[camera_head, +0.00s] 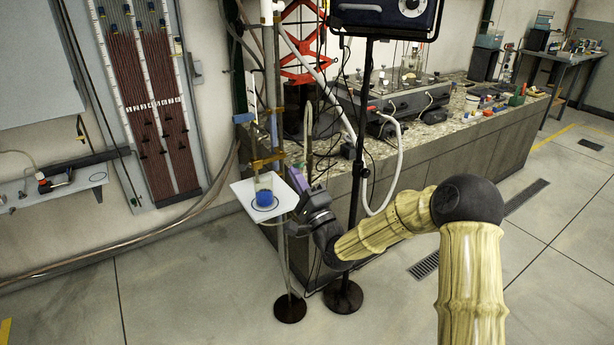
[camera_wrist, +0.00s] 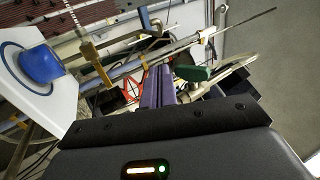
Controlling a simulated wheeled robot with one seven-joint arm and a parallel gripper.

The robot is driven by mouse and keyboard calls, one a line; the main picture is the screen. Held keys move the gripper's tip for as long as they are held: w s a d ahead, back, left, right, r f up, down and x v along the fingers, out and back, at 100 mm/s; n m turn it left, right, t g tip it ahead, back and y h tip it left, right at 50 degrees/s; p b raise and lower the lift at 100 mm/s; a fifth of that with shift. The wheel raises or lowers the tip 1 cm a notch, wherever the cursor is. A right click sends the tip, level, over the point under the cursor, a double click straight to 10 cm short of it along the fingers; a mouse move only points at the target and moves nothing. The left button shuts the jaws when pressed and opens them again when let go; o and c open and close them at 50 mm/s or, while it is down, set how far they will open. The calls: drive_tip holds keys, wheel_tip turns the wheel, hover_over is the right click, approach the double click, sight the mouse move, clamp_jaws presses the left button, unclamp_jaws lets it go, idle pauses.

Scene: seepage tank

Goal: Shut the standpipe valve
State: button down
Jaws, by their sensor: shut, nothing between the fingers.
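In the wrist view the white plate (camera_wrist: 20,92) is at the left, and a green, paddle-like piece (camera_wrist: 194,73) shows just right of my fingertips. It may be the valve handle, but I cannot tell for sure. My gripper (camera_head: 293,173) is just right of the plate. Its purple fingers (camera_wrist: 158,72) are together and empty, apart from the green piece as far as I can see.
A dark stand (camera_head: 368,150) carrying a box-like device rises close behind my forearm. A white hose (camera_head: 397,160) loops beside it. The stone-topped bench (camera_head: 440,130) with small items runs behind. A manometer board (camera_head: 150,110) hangs on the left wall.

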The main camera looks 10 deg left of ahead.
idle(0.4)
drive_tip(key=s+d+f+b, duration=0.2)
drive_tip(key=f, duration=0.4)
drive_tip(key=s+d+f+b, duration=0.2)
drive_tip(key=s+f, duration=0.1)
drive_tip(key=f, duration=0.3)
drive_tip(key=shift+f, duration=0.25)
drive_tip(key=shift+w, duration=0.1)
